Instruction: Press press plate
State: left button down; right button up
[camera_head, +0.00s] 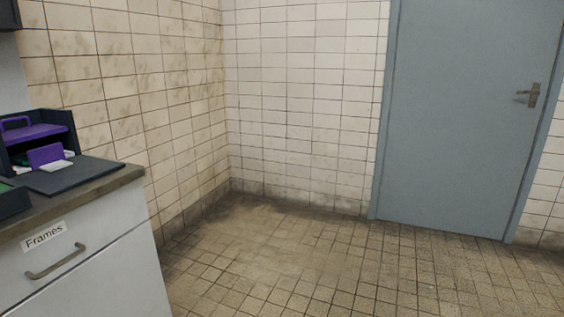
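On the counter at the left stands a dark open-fronted holder (66,121). A purple flat part with a raised handle (33,133) sits in it; it may be the press plate, but I cannot tell for certain. A smaller purple block (45,155) stands in front of it, with a small white piece (57,166) beside it. A dark flat board (85,176) lies in front of these. Neither of my grippers is in view.
The counter (122,176) has a white drawer front labelled "Frames" (44,235) with a metal handle (56,262). A dark green-topped item is cut off at the left edge. A closed grey-blue door (460,110) is at the right. The tiled floor (330,265) is clear.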

aim_at(16, 136)
jog(key=u, duration=0.3)
jog(key=i+l+u, duration=0.1)
jog(key=u, duration=0.35)
jog(key=i+l+u, duration=0.1)
jog(key=l+u, duration=0.2)
jog(key=u, duration=0.15)
jog(key=l+u, duration=0.2)
jog(key=u, duration=0.2)
jog(key=l+u, duration=0.3)
jog(key=l, duration=0.25)
jog(key=i+l+u, duration=0.1)
jog(key=l+u, duration=0.15)
jog(key=l, duration=1.1)
jog(key=k+l+u, duration=0.1)
jog(key=l, duration=0.6)
jog(key=k+l, duration=0.1)
jog(key=l, duration=0.65)
jog(key=i+u, duration=0.05)
